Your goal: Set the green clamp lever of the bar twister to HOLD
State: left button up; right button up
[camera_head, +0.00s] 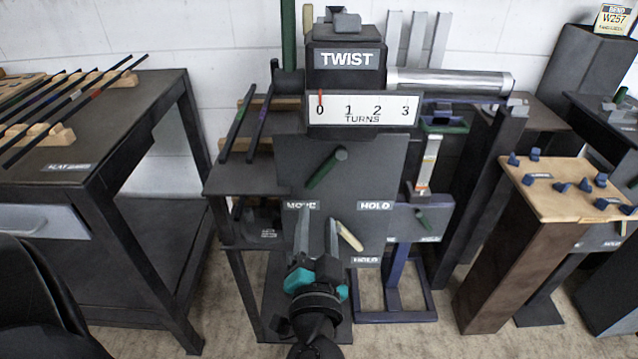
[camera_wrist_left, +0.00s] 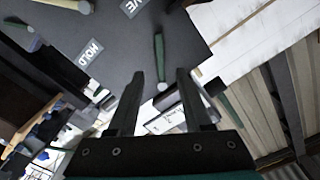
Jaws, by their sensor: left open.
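The bar twister (camera_head: 345,60) bears a TWIST sign and a TURNS scale. Its green clamp lever (camera_head: 323,170) sits on the dark front panel (camera_head: 375,170). The lever slants down-left from its pivot, towards the MOVE label (camera_head: 300,205); the HOLD label (camera_head: 375,205) is at lower right. My left gripper (camera_head: 318,225) is open and empty, below the lever in the head view. In the left wrist view the green lever (camera_wrist_left: 159,58) shows between and beyond the open fingertips (camera_wrist_left: 160,72), with the HOLD label (camera_wrist_left: 90,53) to its left. My right gripper is not seen.
A cream lever (camera_head: 349,236) with another HOLD label (camera_head: 366,260) is close right of my left gripper. A smaller stand with another green lever (camera_head: 422,220) is to the right. A dark table with rods (camera_head: 95,150) stands left, a pegged board (camera_head: 565,175) right.

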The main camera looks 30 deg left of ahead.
aim_at(318, 179)
pick_arm(q)
jog(key=x, duration=1)
jog(key=shift+w, duration=0.2)
grip_shut()
dwell(1.1)
